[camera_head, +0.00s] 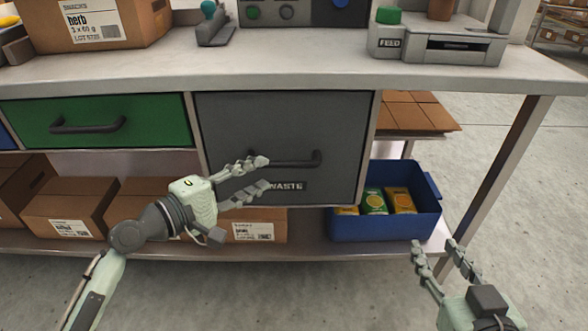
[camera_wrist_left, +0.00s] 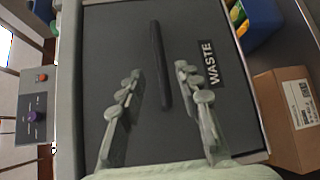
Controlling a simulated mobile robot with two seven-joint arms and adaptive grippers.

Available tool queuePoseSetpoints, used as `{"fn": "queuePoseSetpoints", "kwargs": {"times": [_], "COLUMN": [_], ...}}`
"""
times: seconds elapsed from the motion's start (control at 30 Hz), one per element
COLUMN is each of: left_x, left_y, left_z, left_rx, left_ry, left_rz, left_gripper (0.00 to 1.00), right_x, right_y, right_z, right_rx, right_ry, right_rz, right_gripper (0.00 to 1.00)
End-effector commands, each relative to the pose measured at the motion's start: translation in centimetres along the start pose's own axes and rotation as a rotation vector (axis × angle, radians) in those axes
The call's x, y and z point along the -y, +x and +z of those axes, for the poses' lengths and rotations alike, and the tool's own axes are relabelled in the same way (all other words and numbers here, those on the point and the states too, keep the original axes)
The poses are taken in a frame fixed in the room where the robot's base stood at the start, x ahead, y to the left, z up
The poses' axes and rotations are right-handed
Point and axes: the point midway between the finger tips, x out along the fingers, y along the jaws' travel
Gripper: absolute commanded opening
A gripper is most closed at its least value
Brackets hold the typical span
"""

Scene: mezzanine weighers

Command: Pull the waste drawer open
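The waste drawer (camera_head: 285,120) is a large dark grey front under the bench, marked WASTE, and looks closed. Its dark bar handle (camera_head: 300,161) runs across the front. My left gripper (camera_head: 266,173) is open in front of the drawer, its fingers by the left part of the handle. In the left wrist view the handle (camera_wrist_left: 160,65) lies beyond and between the two open fingers (camera_wrist_left: 157,82), with the WASTE label (camera_wrist_left: 208,64) to the right. I cannot tell whether the fingers touch the handle. My right gripper (camera_head: 433,247) is open and empty at the lower right, away from the drawer.
A green drawer (camera_head: 150,122) with its own handle is left of the waste drawer. A blue bin (camera_head: 385,227) with packets stands on the lower shelf at right, near cardboard boxes (camera_head: 65,193). The bench top (camera_head: 300,66) holds equipment. Its leg (camera_head: 500,170) is at right.

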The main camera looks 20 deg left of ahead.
Motion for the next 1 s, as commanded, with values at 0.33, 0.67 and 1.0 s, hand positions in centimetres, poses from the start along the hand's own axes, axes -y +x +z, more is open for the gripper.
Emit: {"fn": "queuePoseSetpoints", "kwargs": {"times": [0.33, 0.67, 1.0], "left_x": [0.0, 0.1, 0.1], "left_y": [5.4, 7.3, 7.3], "left_z": [0.1, 0.1, 0.1], "left_rx": [0.001, 0.001, 0.001], "left_ry": [0.0, 0.002, 0.003], "left_rz": [0.0, -0.004, -0.005], "left_gripper": [0.34, 0.34, 0.12], "right_x": [-0.1, 0.1, 0.1], "right_y": [0.0, 0.0, 0.0], "right_z": [0.2, -0.1, -0.1], "right_rx": [0.011, -0.006, -0.006], "right_ry": [-0.001, 0.001, 0.001], "right_rz": [0.002, -0.002, -0.002], "right_gripper": [0.4, 0.4, 0.4]}}
